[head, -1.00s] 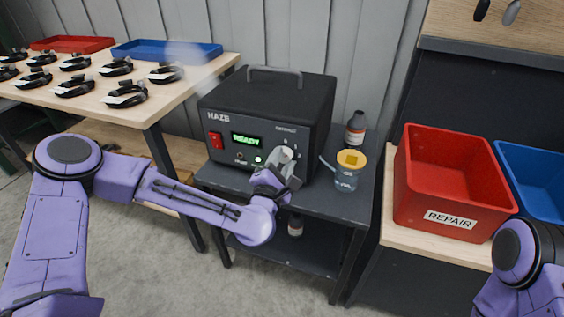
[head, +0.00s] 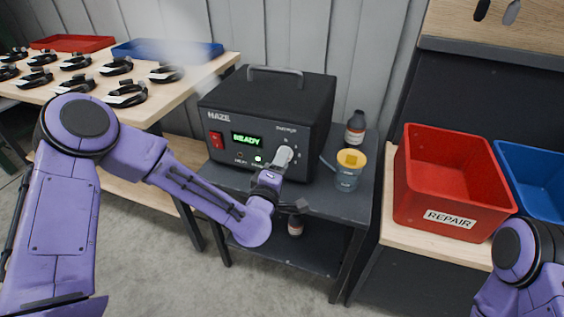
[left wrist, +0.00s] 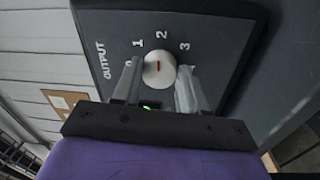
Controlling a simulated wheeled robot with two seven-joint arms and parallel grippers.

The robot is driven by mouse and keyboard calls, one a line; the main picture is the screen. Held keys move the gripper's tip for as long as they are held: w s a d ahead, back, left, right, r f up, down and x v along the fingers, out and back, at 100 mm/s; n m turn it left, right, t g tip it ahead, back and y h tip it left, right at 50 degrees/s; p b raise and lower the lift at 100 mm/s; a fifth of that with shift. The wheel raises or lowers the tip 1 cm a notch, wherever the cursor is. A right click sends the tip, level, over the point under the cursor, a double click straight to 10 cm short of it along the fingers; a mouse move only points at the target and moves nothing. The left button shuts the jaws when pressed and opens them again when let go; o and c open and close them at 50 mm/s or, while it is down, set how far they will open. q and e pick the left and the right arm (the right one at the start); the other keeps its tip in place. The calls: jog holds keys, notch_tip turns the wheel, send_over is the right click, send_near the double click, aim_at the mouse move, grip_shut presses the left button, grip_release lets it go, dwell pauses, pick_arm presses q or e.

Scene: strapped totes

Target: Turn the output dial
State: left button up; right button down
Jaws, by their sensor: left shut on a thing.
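The black haze machine (head: 265,120) stands on a dark cart, its green display reading READY. In the left wrist view the red mark points up, roughly toward the 2. My left gripper (head: 282,158) is at the machine's front, shut on the dial. One finger (left wrist: 131,82) is on each side of the knob. In the head view the gripper mostly hides the dial. My right gripper is out of view.
A jug with a yellow top (head: 347,172) and a dark bottle (head: 355,128) stand right of the machine. A red REPAIR bin (head: 448,190) is farther right. A wooden table (head: 150,105) with several black devices is at left. Pale haze drifts above it.

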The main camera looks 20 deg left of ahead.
pick_arm(q)
jog(key=shift+f+m, duration=0.1)
jog(key=shift+m, duration=0.2)
dwell(0.4)
jog(key=o, duration=1.1)
jog(key=shift+c, duration=0.2)
jog(key=s+b, duration=0.1)
jog(key=s, duration=0.9)
jog(key=shift+s+a+f, duration=0.15)
jog(key=shift+s+f, duration=0.15)
